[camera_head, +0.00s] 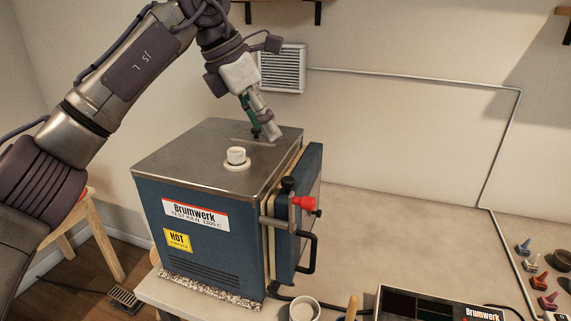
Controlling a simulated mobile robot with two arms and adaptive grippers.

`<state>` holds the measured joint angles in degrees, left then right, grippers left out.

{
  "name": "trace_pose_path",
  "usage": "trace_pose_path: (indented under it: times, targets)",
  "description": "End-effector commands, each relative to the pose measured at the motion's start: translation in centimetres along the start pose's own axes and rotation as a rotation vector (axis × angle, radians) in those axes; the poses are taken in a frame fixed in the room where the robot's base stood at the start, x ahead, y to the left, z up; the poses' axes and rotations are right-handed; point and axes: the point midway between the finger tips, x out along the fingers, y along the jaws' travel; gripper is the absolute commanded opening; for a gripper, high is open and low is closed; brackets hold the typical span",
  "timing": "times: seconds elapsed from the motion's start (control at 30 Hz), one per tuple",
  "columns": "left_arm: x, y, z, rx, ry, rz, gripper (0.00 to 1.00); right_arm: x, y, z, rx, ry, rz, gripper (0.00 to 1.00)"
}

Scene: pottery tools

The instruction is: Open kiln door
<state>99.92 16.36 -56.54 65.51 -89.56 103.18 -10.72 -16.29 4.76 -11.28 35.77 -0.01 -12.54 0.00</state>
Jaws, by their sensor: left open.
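The kiln (195,255) is a blue box with a grey metal top and a white knob-like cap (236,158) on it. Its blue door (287,240) is on the right side and looks closed or nearly so, with a cream strip along the seam. A red-knobbed latch (304,203) and a black bar handle (310,252) are on the door side. My left gripper (266,134) is above the far part of the kiln top, pointing down, open and apart from the door and handle. Its fingertips are small and partly hidden. My right gripper is not in view.
A white cup (304,309) and a control box (440,305) stand at the table's front. Several small coloured tools (541,282) lie at the right. The table (400,225) right of the door is mostly clear. A wall vent (283,68) is behind my gripper.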

Motion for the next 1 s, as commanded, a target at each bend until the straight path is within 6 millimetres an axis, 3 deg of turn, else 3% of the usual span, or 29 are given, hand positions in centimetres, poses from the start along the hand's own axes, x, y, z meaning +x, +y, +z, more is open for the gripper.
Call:
trace_pose_path:
  times: [0.07, 0.17, 0.37, 0.7, 1.0]
  targets:
    - [-0.7, 0.4, -0.5, -0.006, 0.031, 0.025, 0.55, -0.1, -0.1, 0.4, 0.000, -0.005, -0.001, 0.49]
    - [-0.1, 0.5, -0.7, -0.008, 0.041, 0.028, 0.55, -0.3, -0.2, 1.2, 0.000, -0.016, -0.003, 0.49]
    - [3.2, 0.5, -0.7, -0.006, 0.040, 0.023, 0.55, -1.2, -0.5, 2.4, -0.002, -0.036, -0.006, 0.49]
    - [10.1, 0.5, -0.8, -0.005, 0.036, 0.022, 0.55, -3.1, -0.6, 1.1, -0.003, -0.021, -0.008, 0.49]
    - [12.8, 0.7, -1.0, -0.005, 0.034, 0.024, 0.55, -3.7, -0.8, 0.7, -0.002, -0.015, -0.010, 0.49]
